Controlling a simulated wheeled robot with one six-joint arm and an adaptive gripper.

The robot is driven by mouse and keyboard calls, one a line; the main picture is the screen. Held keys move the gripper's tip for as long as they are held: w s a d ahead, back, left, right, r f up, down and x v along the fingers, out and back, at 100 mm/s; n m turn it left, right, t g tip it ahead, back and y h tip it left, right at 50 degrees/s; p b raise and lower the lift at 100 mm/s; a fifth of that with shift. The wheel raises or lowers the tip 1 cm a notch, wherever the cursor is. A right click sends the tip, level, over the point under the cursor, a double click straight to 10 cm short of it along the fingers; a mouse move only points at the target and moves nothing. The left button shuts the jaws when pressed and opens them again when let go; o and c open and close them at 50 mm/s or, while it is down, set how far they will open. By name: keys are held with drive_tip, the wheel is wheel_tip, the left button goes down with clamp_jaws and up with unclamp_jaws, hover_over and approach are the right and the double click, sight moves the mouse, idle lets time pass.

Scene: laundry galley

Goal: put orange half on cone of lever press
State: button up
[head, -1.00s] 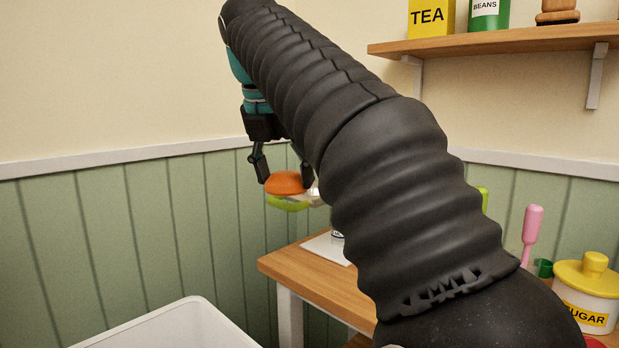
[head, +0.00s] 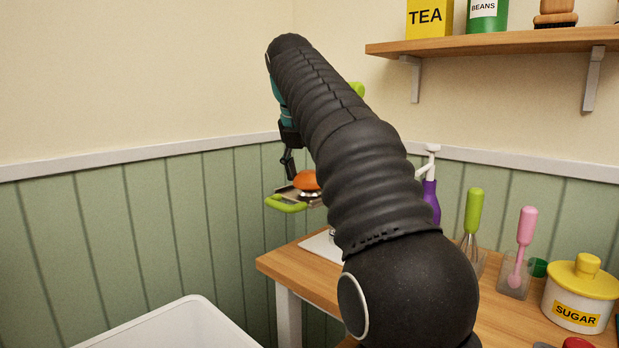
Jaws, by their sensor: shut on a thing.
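The orange half (head: 306,180) sits dome up, directly above the silver cone part (head: 310,195) of the lever press; I cannot tell whether the two touch. The press's tray has a lime-green handle (head: 286,205) pointing left, and a lime-green part (head: 357,88) shows higher up behind my arm. The rest of the press is hidden by my arm. My gripper (head: 303,174) is shut on the orange half from above. Its left finger shows beside the orange; the other finger is hidden.
A wooden table (head: 290,262) holds a white board (head: 322,245), a purple-bodied tool (head: 431,198), a green-handled whisk (head: 473,212), a pink-handled utensil (head: 526,228) and a sugar jar (head: 580,293). A white bin (head: 185,325) stands front left. A shelf (head: 490,43) hangs upper right.

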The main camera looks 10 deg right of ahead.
sight(308, 171)
drive_tip(key=shift+f, duration=0.65)
drive_tip(key=o, duration=1.3)
drive_tip(key=shift+f, duration=0.1)
drive_tip(key=shift+c, duration=0.2)
drive_tip(key=shift+v, duration=3.85)
